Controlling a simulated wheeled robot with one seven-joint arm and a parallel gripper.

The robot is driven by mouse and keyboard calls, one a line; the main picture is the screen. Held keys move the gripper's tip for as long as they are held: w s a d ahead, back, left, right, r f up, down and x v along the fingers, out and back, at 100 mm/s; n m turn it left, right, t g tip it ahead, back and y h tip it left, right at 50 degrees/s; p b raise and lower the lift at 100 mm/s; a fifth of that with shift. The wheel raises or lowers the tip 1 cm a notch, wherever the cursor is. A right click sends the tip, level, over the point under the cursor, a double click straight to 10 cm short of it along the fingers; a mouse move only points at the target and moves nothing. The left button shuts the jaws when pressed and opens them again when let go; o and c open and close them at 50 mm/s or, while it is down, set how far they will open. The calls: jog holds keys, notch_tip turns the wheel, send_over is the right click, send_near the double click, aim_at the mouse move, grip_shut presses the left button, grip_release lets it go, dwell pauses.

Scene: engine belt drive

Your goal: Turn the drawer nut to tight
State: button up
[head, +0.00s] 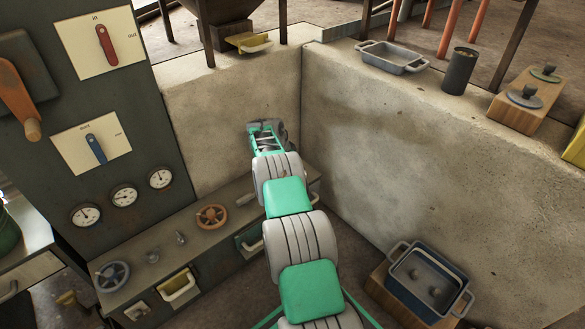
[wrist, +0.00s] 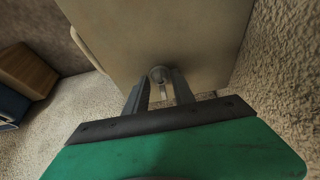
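My gripper (wrist: 160,84) reaches toward a pale beige panel (wrist: 215,35) in the wrist view. A small round grey nut or bolt head (wrist: 159,75) sits on the panel's lower part, at the fingertips. The two dark fingers stand apart, one on each side of the nut; small gaps seem to show, so they do not look shut on it. A short light piece shows just below the nut. In the head view my gripper (head: 264,129) is far out near the wall corner, above the bench's back end, and the nut is hidden there.
A bench (head: 140,265) with a rust-coloured wheel (head: 212,216) and a grey wheel (head: 112,276) runs along the left. A concrete wall (head: 400,150) closes off the right. A blue bin (head: 428,282) stands low at right. A pale handle (wrist: 88,50) edges the panel.

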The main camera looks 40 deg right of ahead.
jog(key=shift+o, duration=1)
jog(key=p+v, duration=0.3)
jog(key=v, duration=0.5)
jog(key=shift+p, duration=0.3)
